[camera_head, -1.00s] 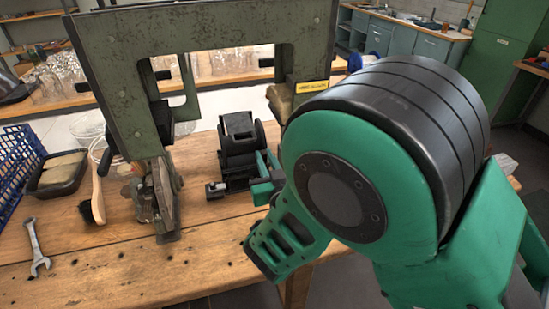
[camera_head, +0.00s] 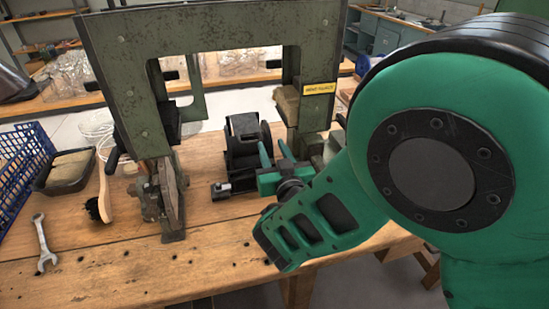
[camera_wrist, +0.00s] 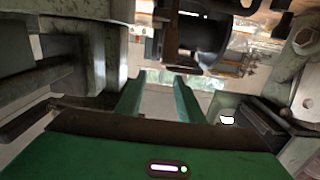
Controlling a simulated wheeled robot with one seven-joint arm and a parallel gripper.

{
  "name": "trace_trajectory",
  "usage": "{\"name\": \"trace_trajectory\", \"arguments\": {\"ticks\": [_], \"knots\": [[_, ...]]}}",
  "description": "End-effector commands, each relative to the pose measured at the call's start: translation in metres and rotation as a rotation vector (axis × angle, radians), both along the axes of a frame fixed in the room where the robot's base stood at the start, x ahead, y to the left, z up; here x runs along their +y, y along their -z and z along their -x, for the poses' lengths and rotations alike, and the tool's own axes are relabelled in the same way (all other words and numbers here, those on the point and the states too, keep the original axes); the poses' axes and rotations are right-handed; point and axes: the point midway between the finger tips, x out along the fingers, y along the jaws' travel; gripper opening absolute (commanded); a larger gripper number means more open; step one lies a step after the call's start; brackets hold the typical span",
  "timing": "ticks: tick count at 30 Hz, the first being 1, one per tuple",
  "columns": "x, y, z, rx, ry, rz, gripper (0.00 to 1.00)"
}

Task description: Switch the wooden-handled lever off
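The grey-green tufting machine (camera_head: 205,28) stands on the wooden bench as a big upright frame. A black motor-like unit (camera_head: 245,143) sits on the bench between its legs. A worn metal clamp-like part (camera_head: 168,195) stands at the left leg. I cannot make out the wooden-handled lever for certain in either view. My gripper (camera_head: 275,150) is just right of the black unit, its two green fingers pointing away and apart. In the wrist view the gripper (camera_wrist: 158,82) is open with nothing between the fingers; a dark round part (camera_wrist: 208,42) is beyond them.
On the bench (camera_head: 110,270) at left are a wrench (camera_head: 43,245), a wooden-handled brush (camera_head: 105,190), a black tray (camera_head: 65,172) and a blue crate (camera_head: 22,165). The machine's right leg (camera_head: 312,105) is close to my fingers.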

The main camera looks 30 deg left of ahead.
Motion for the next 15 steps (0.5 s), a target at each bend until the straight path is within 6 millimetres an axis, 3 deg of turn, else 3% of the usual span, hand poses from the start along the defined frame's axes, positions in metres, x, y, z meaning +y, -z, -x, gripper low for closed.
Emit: {"name": "trace_trajectory", "arguments": {"ticks": [1, 15], "knots": [[0.0, -0.011, 0.0, 0.0, 0.0, -0.006, 0.34], [0.025, -0.058, 0.085, 0.001, -0.004, -0.002, 0.34]]}}
